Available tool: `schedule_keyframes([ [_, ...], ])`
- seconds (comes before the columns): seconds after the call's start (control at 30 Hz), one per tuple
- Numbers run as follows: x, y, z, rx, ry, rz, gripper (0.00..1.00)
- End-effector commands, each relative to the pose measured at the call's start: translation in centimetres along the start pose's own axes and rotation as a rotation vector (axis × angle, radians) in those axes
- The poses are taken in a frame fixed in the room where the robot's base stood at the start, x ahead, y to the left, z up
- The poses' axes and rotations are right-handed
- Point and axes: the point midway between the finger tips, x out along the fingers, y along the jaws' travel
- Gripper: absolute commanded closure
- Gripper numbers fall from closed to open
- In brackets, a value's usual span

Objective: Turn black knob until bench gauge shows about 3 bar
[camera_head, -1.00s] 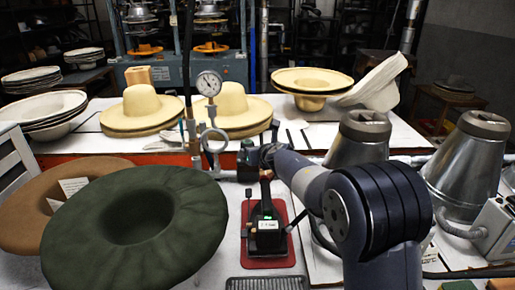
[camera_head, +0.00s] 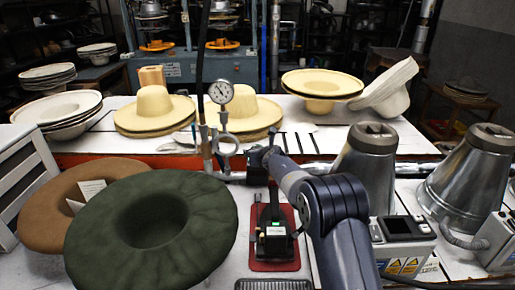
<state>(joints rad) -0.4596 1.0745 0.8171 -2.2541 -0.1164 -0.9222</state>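The bench gauge (camera_head: 220,92) is a round white dial on an upright pipe behind the dark green hat. Its needle is too small to read for sure. Below it is a metal ring on the pipework (camera_head: 226,145). My arm reaches in from the lower right, and its dark end, my gripper (camera_head: 258,165), is at the right end of the pipework, right of and below the gauge. I cannot tell the black knob apart from the dark gripper there; it seems hidden. Whether the fingers are open or shut does not show.
The dark green hat (camera_head: 150,228) and a brown hat (camera_head: 50,212) fill the front left. A black device on a red mat (camera_head: 274,262) stands just below my gripper. Metal cones (camera_head: 366,165) stand right of my arm. Straw hats (camera_head: 153,108) line the white table behind.

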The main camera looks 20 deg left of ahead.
Motion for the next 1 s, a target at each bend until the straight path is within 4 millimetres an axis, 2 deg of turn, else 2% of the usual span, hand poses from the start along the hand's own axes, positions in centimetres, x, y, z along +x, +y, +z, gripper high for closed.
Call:
schedule_keyframes([
  [0.37,0.26,0.02,-0.04,0.000,0.000,0.000,0.32],
  [0.9,0.24,0.01,-0.02,0.000,0.000,0.000,0.76],
  [1.0,0.23,0.02,0.01,0.001,0.000,-0.001,0.76],
])
